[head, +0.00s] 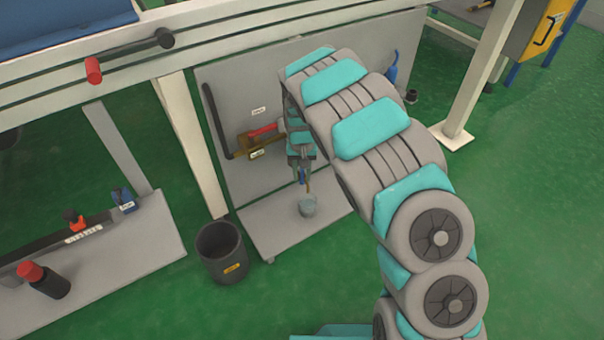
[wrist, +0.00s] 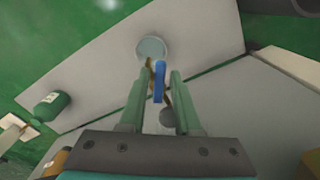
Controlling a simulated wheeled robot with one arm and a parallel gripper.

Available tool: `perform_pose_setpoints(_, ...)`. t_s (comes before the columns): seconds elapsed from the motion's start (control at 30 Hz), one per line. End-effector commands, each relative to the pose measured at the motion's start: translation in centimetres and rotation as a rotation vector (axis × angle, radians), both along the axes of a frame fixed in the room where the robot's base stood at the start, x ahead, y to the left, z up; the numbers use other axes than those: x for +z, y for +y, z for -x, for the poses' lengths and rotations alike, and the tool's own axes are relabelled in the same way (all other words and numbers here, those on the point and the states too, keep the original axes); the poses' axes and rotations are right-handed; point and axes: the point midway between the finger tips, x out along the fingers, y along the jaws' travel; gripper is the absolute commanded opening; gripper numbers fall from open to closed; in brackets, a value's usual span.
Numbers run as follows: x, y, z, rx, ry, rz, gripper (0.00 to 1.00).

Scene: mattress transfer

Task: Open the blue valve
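The blue valve handle (wrist: 159,82) shows in the wrist view as a narrow upright bar, with brass parts beside it. My gripper (wrist: 161,76) is open, its two green fingers on either side of the handle, with a small gap visible on each side. In the head view my gripper (head: 303,160) is in front of the grey panel, at the end of my arm, and a small bit of the blue handle (head: 302,176) shows below it. My arm and gripper hide most of the valve there.
A red handle (head: 262,131) on brass piping sits left of my gripper on the grey panel (head: 285,80). A small grey bucket (head: 308,208) stands below on the base plate. A dark bin (head: 222,252) stands on the floor. A white frame post (head: 191,140) rises left of the panel.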

Motion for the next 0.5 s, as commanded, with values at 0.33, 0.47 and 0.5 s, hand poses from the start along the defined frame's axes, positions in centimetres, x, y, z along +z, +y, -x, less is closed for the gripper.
perform_pose_setpoints(0.33, 0.00, 0.00, 0.01, 0.000, 0.000, 0.000, 0.00)
perform_pose_setpoints(0.47, 0.00, 0.00, 0.01, 0.000, 0.000, 0.000, 0.00)
perform_pose_setpoints(0.5, 0.00, 0.00, 0.01, 0.000, 0.000, 0.000, 0.00)
